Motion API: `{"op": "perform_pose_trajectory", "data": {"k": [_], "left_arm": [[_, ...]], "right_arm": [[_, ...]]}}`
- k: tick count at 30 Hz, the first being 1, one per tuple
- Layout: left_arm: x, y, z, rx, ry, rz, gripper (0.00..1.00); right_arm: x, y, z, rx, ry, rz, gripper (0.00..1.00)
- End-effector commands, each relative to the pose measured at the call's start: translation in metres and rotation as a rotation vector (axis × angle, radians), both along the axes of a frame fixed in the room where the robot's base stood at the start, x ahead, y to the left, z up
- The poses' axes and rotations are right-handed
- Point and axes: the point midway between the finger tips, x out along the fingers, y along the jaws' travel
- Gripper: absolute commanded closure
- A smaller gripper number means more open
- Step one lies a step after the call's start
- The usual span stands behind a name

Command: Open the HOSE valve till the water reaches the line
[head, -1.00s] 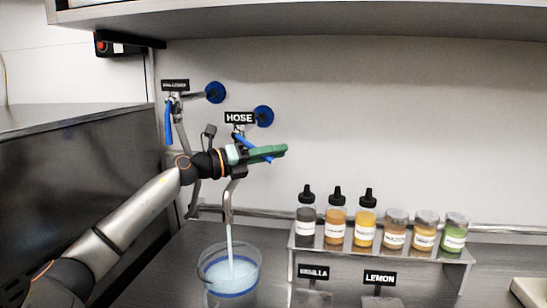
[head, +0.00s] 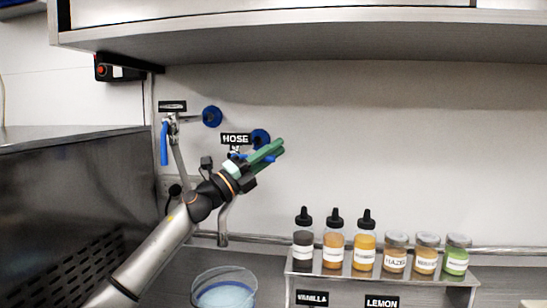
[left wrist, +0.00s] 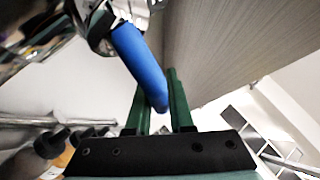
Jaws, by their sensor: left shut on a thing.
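The HOSE valve, under its black label (head: 236,139), has a blue lever handle (head: 270,158). My left gripper (head: 275,150), with green fingers, is shut on that lever, which lies nearly level and points right. In the left wrist view the blue lever (left wrist: 138,62) runs between the two green fingers. The metal spout (head: 223,236) hangs below, and no stream shows under it. A clear bucket (head: 252,285) stands below the spout with pale blue water (head: 224,298) in it. My right gripper is out of view.
A second valve with a hanging blue handle (head: 164,143) is left of the HOSE valve. A steel rack (head: 380,283) holds several bottles and jars at the right. A shelf (head: 300,40) overhangs the wall. A dark steel box (head: 75,215) stands at left.

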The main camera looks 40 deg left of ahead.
Motion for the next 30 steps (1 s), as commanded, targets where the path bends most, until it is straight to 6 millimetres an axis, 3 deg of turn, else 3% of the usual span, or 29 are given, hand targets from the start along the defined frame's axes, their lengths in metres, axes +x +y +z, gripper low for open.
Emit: {"op": "perform_pose_trajectory", "data": {"k": [11, 12, 19, 30], "left_arm": [[-0.0003, 0.0009, 0.0021, -0.010, -0.006, 0.001, 1.00], [-0.0004, 0.0009, 0.0022, -0.010, -0.006, 0.001, 0.78], [-0.0004, 0.0006, 0.0017, -0.008, -0.005, 0.001, 0.52], [-0.0036, 0.0021, -0.0030, -0.006, -0.003, 0.001, 0.50]], "right_arm": [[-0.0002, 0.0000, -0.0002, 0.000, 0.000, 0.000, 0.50], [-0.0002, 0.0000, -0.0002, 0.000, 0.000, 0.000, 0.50], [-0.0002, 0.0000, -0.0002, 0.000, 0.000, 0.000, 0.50], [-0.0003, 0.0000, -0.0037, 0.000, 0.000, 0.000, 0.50]]}}
